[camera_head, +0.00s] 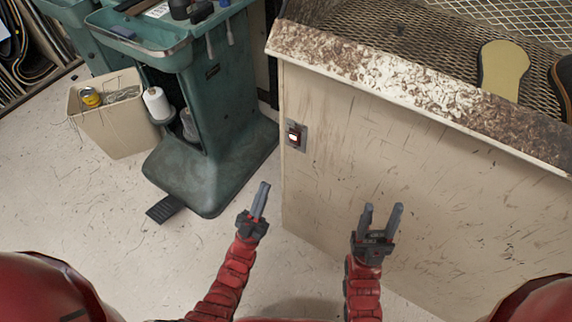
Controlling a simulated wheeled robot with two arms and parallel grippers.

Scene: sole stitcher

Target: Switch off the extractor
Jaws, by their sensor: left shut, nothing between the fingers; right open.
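The extractor (360,155) is a scuffed beige cabinet with a worn top edge and a mesh grille on top. I cannot tell the rocker's position. My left gripper (262,190) is shut and empty, below and left of the switch, apart from it. My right gripper (382,212) is open and empty in front of the cabinet, below and right of the switch.
A green machine stand (220,110) with a foot pedal (165,208) stands at the left. A beige bin (110,130) is beside it. A sole (502,70) lies on the grille (400,45). The speckled floor (120,215) in front is mostly clear.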

